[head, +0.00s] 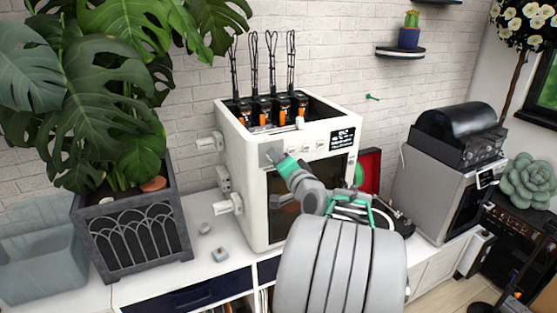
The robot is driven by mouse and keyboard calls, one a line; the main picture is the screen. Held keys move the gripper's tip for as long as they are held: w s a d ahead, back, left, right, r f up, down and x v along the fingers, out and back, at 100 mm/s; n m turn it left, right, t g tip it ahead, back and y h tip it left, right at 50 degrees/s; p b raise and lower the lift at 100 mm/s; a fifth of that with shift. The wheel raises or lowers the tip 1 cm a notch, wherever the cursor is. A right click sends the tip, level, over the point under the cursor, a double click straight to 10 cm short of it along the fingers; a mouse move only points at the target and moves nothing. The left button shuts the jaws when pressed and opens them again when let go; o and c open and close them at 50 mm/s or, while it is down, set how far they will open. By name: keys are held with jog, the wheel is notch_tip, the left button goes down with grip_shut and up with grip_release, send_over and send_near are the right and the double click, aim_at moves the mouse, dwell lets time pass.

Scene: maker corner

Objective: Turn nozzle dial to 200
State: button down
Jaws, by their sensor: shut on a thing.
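The white printer-like machine (240,170) stands on the counter, with a control strip along the top of its front. A small dark display (342,139) sits at the right of that strip; its text is too small to read. My gripper (273,155) reaches up from the lower right to the left part of the strip. It is shut on the nozzle dial at the panel, and the fingers hide the dial and its pointer. The dial's setting cannot be read. My arm covers part of the dark front window.
A large potted plant (130,235) stands left of the machine. White fittings (230,205) stick out from its left side. Small grey pieces (220,255) lie on the counter (205,275). A grey appliance (435,180) stands at the right. Black cables rise from the machine's open top.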

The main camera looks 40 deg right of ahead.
jog(key=c, duration=1.1)
grip_release()
jog(key=b+v, duration=0.2)
jog(key=v, duration=0.6)
jog(key=shift+d, duration=0.1)
jog(key=shift+w, duration=0.1)
